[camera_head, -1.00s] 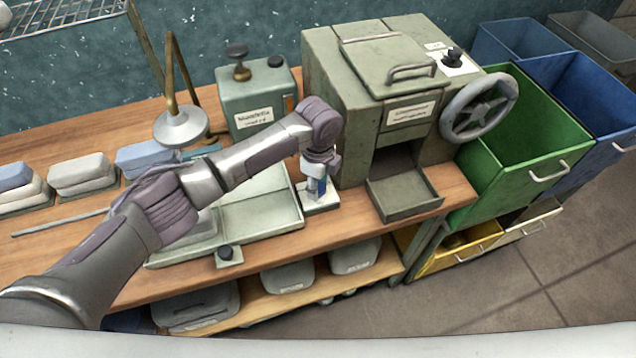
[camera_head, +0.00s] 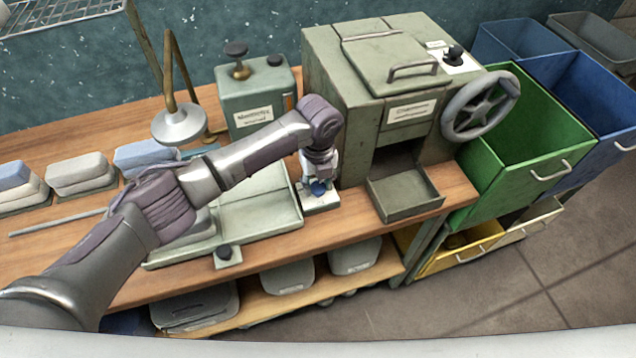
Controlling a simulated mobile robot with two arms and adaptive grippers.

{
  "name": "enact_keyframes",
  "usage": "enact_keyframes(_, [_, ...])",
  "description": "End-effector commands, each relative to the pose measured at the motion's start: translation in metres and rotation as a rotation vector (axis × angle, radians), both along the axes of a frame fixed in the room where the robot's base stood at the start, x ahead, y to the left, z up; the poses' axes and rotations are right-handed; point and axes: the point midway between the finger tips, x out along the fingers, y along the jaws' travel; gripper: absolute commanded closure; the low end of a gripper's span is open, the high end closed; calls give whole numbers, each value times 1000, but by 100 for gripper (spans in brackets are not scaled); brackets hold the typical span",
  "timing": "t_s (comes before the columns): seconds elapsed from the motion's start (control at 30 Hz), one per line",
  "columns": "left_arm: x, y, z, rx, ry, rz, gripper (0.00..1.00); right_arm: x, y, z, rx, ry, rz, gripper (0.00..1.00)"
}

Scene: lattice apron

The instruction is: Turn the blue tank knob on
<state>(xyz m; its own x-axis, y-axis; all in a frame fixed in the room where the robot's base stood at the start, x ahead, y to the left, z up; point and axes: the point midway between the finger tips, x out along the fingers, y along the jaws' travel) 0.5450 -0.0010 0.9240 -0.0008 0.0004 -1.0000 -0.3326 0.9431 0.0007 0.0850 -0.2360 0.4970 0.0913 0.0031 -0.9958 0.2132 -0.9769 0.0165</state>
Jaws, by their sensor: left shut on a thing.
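A small blue knob (camera_head: 318,187) sits on a pale square plate (camera_head: 321,204) at the bench's front edge, between the shallow tray and the big green machine. My left gripper (camera_head: 318,182) points down over it and is shut on it. My gripper's fingers and wrist hide much of the knob, so its exact setting is hard to read. A teal tank (camera_head: 254,110) with a dark round handle on top stands behind my arm. My right gripper is not in view.
The green machine (camera_head: 352,85) with a handwheel (camera_head: 480,106) stands right of my gripper, its open chute tray (camera_head: 404,195) close by. A shallow tray (camera_head: 262,222) lies to the left. A lamp (camera_head: 180,125) stands behind my forearm. Coloured bins (camera_head: 510,170) are at right.

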Motion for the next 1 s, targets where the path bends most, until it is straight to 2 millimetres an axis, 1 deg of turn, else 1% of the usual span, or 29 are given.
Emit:
enact_keyframes(0.2, [1,0,1,-2,-2,-36,94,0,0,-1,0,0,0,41])
enact_keyframes(0.6, [1,0,1,-1,-3,-42,94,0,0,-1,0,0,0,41])
enact_keyframes(0.63, [1,0,2,-1,-3,-42,56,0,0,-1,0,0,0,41])
enact_keyframes(0.7, [1,0,1,-1,-3,-42,44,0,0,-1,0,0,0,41])
enact_keyframes(0.77, [1,0,1,-1,-3,-41,34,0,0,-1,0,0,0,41])
enact_keyframes(1.0, [0,0,1,-1,-1,-40,34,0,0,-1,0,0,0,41])
